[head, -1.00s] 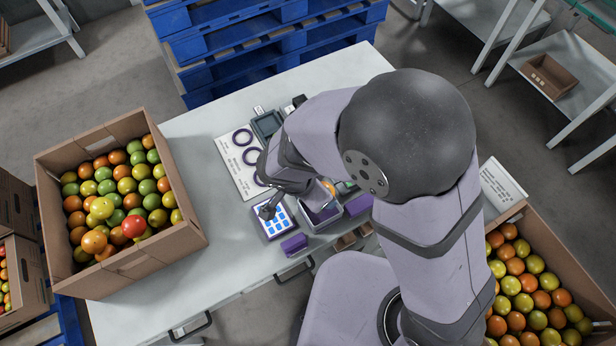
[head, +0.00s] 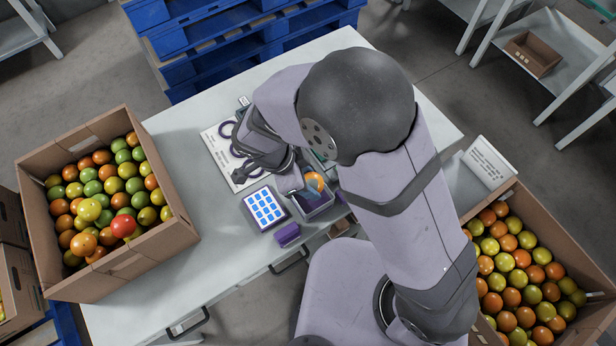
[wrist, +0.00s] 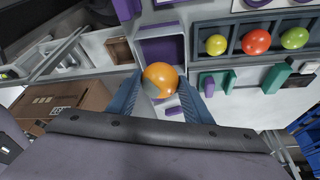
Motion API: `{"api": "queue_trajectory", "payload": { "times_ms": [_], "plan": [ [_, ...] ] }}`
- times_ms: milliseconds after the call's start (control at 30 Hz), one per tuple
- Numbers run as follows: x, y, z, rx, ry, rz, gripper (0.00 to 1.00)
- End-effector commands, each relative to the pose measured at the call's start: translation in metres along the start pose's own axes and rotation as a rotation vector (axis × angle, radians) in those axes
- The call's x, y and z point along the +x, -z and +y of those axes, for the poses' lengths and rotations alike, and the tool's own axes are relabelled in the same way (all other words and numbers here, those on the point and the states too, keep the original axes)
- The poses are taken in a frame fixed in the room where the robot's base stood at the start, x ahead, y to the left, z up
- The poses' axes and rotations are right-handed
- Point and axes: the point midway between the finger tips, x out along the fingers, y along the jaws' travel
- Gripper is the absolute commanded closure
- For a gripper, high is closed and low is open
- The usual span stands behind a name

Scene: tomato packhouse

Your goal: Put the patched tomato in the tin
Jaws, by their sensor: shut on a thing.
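The patched tomato (wrist: 158,80) is orange with a grey patch on its lower left side in the wrist view. My gripper (wrist: 160,92) has its two blue fingers closed on either side of it. The tomato also shows in the head view (head: 315,180), where my gripper (head: 305,187) is partly hidden behind my arm. The tin (head: 317,211) is an open, pale grey box just below the tomato in the head view. In the wrist view the tin (wrist: 162,50) shows a purple inside, and the tomato covers its nearer part. I cannot tell the tomato's height over the tin.
A blue-buttoned pad (head: 265,208) and a purple block (head: 287,234) lie beside the tin. A rack (wrist: 236,38) holds a yellow, a red and a green tomato. Full tomato crates stand left (head: 178,240) and right (head: 535,222).

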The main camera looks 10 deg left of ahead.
Motion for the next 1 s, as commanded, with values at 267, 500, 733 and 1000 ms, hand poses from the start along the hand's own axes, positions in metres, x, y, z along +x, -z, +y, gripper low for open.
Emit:
{"api": "queue_trajectory", "payload": {
  "times_ms": [267, 500, 733, 1000],
  "plan": [
    [0.031, -0.013, 0.000, -0.002, 0.001, 0.000, 0.65],
    [0.054, -0.023, 0.000, -0.001, 0.001, 0.000, 0.65],
    [0.070, -0.029, 0.000, -0.002, 0.002, -0.001, 0.65],
    [0.079, -0.033, 0.002, -0.004, -0.003, -0.002, 0.66]
  ]
}}
